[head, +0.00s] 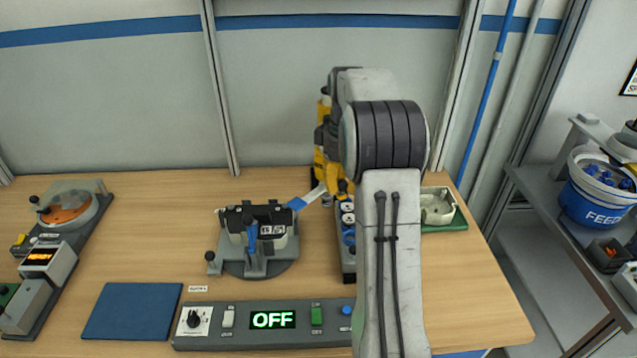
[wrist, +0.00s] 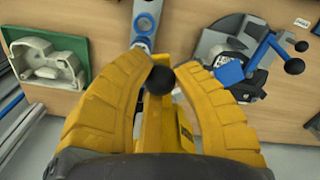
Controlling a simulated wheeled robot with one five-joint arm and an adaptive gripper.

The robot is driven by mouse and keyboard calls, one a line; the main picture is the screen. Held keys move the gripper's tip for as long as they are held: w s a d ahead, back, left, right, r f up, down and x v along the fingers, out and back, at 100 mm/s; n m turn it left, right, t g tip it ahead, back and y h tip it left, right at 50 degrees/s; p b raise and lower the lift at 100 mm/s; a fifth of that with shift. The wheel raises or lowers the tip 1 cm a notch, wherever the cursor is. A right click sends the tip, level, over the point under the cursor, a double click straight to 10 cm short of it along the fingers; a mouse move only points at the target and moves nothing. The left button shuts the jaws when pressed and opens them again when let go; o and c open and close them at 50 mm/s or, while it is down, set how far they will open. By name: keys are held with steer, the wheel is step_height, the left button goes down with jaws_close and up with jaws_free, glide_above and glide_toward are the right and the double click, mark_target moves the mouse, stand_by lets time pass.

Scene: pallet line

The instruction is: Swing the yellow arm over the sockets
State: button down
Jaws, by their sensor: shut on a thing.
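My gripper (wrist: 164,70) has its yellow fingers closed around a black ball knob (wrist: 160,81). The knob appears to belong to the yellow arm (wrist: 152,125), a narrow bar between my fingers in the wrist view. A grey strip holds the round sockets (wrist: 144,22), just beyond my fingertips. In the head view the sockets (head: 347,208) show left of my arm, with a blue ring below the pale ones. The visible sockets are uncovered; my arm and fingers hide the rest of the strip. The yellow arm cannot be told apart from my gripper in the head view.
A grey clamp fixture with a blue lever (head: 252,238) stands left of the strip. A grey casting on a green plate (head: 438,207) lies right. A control panel reading OFF (head: 272,320) is in front, with a blue mat (head: 133,311) beside it. Bare table lies behind the mat.

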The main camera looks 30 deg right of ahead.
steer(key=s+d+n+p, duration=0.2)
steer(key=s+d, duration=0.1)
steer(key=d, duration=0.4)
steer(key=shift+d+n, duration=0.15)
steer(key=shift+n, duration=0.15)
steer(key=c, duration=1.4)
jaws_free()
steer(key=shift+d, duration=0.1)
steer(key=o, duration=0.3)
steer(key=shift+s+d, duration=0.15)
steer(key=shift+d, duration=0.05)
steer(key=shift+o, duration=0.8)
steer(key=shift+a, duration=0.15)
step_height(320, 180, up, 12)
